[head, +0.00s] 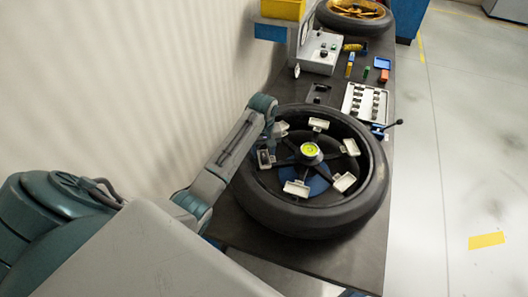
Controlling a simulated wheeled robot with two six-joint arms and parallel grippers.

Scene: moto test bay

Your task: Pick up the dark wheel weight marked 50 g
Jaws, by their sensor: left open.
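A pale tray (347,104) on the bench behind the wheel holds several small dark pieces (366,102), which look like wheel weights. Their markings are too small to read, so I cannot tell which is the 50 g one. My left gripper (267,152) hangs at the left part of the large black-tyred wheel (300,219), well to the left of and nearer than the tray. It is open, and its fingers are small and partly lost against the dark wheel. My right gripper is not in view.
The wheel lies flat on the dark bench (262,240), with several pale holders around its yellow-green hub (310,150). A tool with a black knob (397,122) stands at its right. A grey control box (318,54), small coloured items and a gold-rimmed wheel (357,8) stand farther back.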

